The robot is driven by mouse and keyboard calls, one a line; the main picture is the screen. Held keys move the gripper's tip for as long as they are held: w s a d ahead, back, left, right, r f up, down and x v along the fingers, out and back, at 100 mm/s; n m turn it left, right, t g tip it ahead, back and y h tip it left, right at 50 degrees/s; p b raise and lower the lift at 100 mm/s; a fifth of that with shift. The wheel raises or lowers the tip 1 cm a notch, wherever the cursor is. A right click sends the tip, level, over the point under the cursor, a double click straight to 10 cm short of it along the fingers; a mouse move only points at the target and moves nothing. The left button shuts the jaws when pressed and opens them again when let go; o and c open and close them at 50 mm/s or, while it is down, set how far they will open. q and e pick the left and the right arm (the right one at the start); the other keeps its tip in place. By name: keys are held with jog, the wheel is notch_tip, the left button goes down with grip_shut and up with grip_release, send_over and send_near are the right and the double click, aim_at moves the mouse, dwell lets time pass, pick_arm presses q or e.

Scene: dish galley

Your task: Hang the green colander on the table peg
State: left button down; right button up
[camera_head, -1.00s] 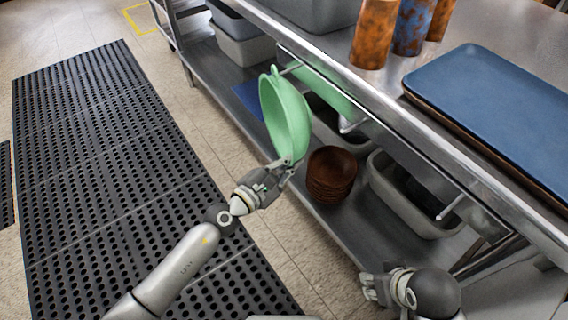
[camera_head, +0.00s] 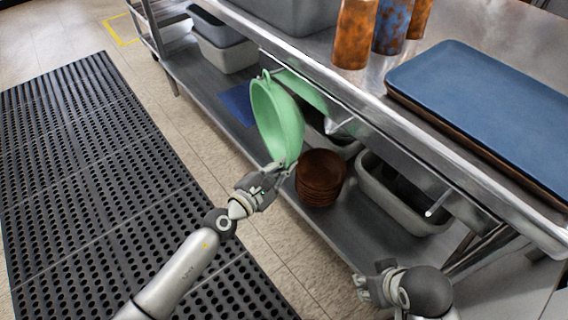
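The green colander (camera_head: 278,120) is held up on its side in front of the table's front edge, its loop handle at the top. My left gripper (camera_head: 278,172) is shut on its lower end. A bare metal peg (camera_head: 436,209) with a pale tip sticks out below the table edge, right of the colander. In the earlier frame another thin rod shows by the colander's top loop; it is now hidden behind the colander. I cannot see the loop on any peg. My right gripper (camera_head: 362,287) is low at the right, empty, and its fingers look apart.
The steel table (camera_head: 320,65) carries blue trays (camera_head: 480,105) and several speckled cups (camera_head: 354,35). On its lower shelf are stacked brown bowls (camera_head: 320,178) and grey tubs (camera_head: 400,200). A green patch (camera_head: 300,92) shows behind the colander. A black mat (camera_head: 90,180) covers the floor.

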pick_arm(q)
jog(key=c, duration=1.6)
grip_release()
jog(key=shift+o, duration=0.2)
jog(key=f+v, duration=0.1)
jog(key=v, duration=1.1)
jog(key=shift+r, duration=0.5)
jog(key=shift+a, duration=0.1)
